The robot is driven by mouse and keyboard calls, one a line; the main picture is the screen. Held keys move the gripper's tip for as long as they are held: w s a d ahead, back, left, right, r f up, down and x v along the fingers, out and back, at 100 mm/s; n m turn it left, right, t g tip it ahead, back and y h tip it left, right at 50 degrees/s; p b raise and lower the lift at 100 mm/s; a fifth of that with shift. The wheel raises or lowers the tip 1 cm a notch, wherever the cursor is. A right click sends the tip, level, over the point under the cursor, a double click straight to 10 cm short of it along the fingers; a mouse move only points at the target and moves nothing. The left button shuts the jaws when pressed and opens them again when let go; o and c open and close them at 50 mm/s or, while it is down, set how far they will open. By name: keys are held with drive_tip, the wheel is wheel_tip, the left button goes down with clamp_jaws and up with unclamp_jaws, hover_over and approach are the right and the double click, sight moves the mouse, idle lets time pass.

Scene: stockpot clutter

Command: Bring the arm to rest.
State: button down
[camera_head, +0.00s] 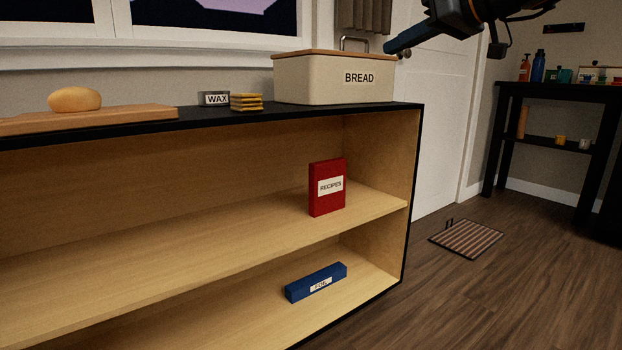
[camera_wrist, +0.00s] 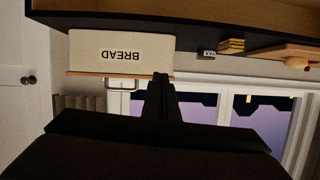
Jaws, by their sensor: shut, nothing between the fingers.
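My arm reaches in at the top right of the head view, partly cut off by the frame edge. My gripper (camera_head: 391,47) points left there, in the air beside and above the right end of the bread box (camera_head: 310,82). In the wrist view, which is upside down, the gripper's fingers (camera_wrist: 160,76) are together with nothing between them. The bread box also shows in the wrist view (camera_wrist: 100,50), close to the fingertips in the picture. I cannot tell the exact gap from gripper to box.
A black-topped shelf unit (camera_head: 412,150) holds a board (camera_head: 130,117) with a loaf (camera_head: 75,99), a wax tin (camera_head: 213,98), yellow slabs (camera_head: 246,102), a red recipes book (camera_head: 327,187) and a blue foil box (camera_head: 316,283). A mat (camera_head: 466,238) lies right. A dark table (camera_head: 553,91) stands behind.

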drive_tip(key=s+a+f+g+h+p, duration=0.1)
drive_tip(key=s+a+f+g+p, duration=0.45)
drive_tip(key=s+a+f, duration=1.2)
drive_tip(key=s+a+f+g+h+p, duration=0.1)
drive_tip(key=s+f+g+h, duration=0.2)
drive_tip(key=s+f, duration=0.7)
drive_tip(key=s+a+f+g+h+p, duration=0.1)
drive_tip(key=s+f+g+h, duration=0.2)
drive_tip(key=s+f, duration=0.75)
drive_tip(key=s+d+r+m+p, duration=0.1)
drive_tip(key=d+r+m+p, duration=0.1)
drive_tip(key=d+r+p, duration=0.5)
drive_tip(key=s+d+r+m+h+p, duration=0.1)
drive_tip(key=d+r+p, duration=0.5)
drive_tip(key=r+p, duration=0.8)
drive_tip(key=s+d+r+m+p, duration=0.2)
drive_tip(key=d+r+p, duration=0.5)
drive_tip(key=r+p, duration=0.4)
drive_tip(key=m+p, duration=0.1)
drive_tip(key=p, duration=0.4)
drive_tip(key=shift+d+m+h+p, duration=0.3)
drive_tip(key=shift+m+h+p, duration=0.1)
drive_tip(key=shift+r, duration=0.1)
